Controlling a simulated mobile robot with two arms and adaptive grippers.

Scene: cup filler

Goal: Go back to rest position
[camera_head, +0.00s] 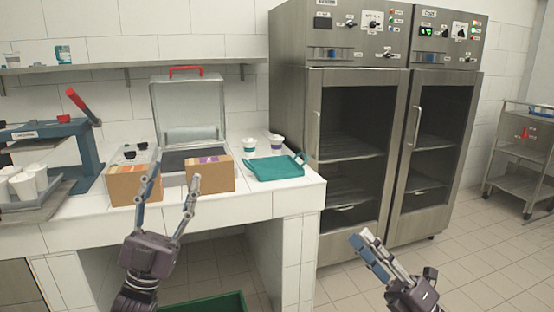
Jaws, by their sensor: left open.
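My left gripper (172,188) is open in front of the tiled counter (290,201). Its two fingers point up and stand wide apart, overlapping the cardboard boxes in the picture; I see nothing between them. My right gripper (366,240) is at the lower right, in front of the metal cabinet, over the floor. Its fingers point up and left and look close together; I cannot tell whether they are shut. I see nothing held in it.
Two cardboard boxes (121,187) (212,177), a teal tray (275,168), two cups (248,146) (277,144) and an open machine with a raised lid (187,110) stand on the counter. A blue press (85,150) is left. A green crate (210,303) lies below.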

